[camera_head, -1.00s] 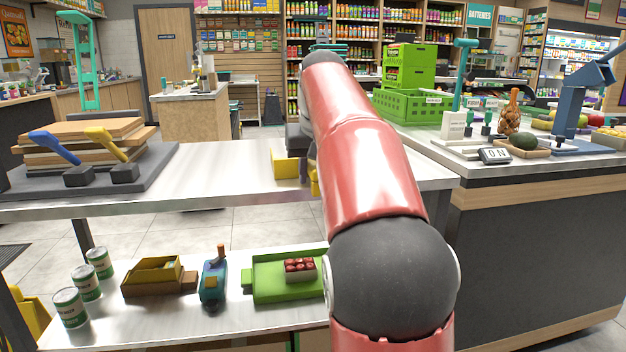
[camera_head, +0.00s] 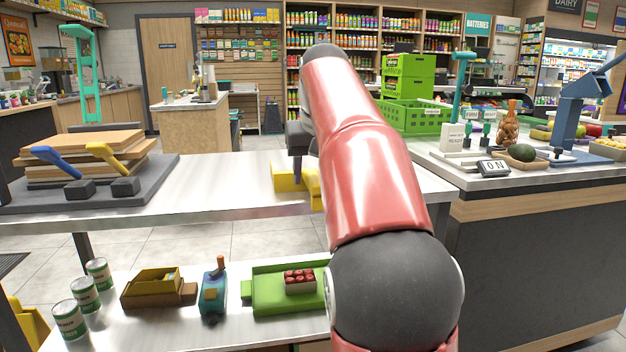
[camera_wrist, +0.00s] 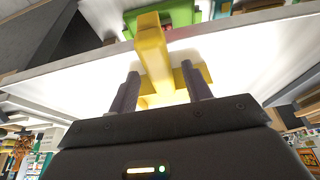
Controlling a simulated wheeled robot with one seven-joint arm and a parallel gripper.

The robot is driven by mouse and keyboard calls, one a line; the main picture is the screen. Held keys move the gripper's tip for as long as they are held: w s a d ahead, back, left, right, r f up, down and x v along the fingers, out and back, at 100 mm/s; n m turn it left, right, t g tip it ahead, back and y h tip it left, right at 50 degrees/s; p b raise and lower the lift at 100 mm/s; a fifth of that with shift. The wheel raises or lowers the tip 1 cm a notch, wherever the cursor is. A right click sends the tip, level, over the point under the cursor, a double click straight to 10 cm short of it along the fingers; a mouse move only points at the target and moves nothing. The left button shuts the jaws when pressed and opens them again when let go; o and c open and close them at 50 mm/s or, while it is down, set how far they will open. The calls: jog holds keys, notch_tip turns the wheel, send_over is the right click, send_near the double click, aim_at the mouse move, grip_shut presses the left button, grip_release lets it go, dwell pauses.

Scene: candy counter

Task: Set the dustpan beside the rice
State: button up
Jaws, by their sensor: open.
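A yellow object, apparently the dustpan (camera_head: 287,178), sits on the steel upper counter, partly hidden behind my red arm. In the wrist view the yellow dustpan (camera_wrist: 152,45) has a long bar that runs between the two dark fingers of my gripper (camera_wrist: 160,72). The fingers are apart, one on each side of it, with gaps visible. In the head view my gripper is mostly hidden by the arm; only a dark part shows just above the yellow piece. I cannot make out which thing is the rice.
Boards with blue and yellow handles (camera_head: 80,158) stand at the counter's left. The lower shelf holds green-labelled cans (camera_head: 86,294), a brown-yellow box (camera_head: 160,289), a teal item (camera_head: 213,292) and a green tray (camera_head: 262,295). Middle-left of the upper counter is clear.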

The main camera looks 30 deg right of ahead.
jog(key=p+v, duration=0.2)
jog(key=v, duration=0.6)
jog(key=shift+r, duration=0.2)
jog(key=shift+s, duration=0.1)
jog(key=s+a+f+n, duration=0.1)
jog(key=s+a+f, duration=0.3)
jog(key=s+f, duration=0.3)
jog(key=s+a+f+n, duration=0.1)
jog(key=s+a+f, duration=0.4)
jog(key=f, duration=0.6)
jog(key=s+a+f+n+t+y, duration=0.1)
jog(key=s+a+f, duration=0.4)
jog(key=s+f, duration=0.5)
jog(key=shift+a, duration=0.2)
jog(key=shift+s+f, duration=0.1)
jog(key=shift+f, duration=0.05)
jog(key=shift+c, duration=0.4)
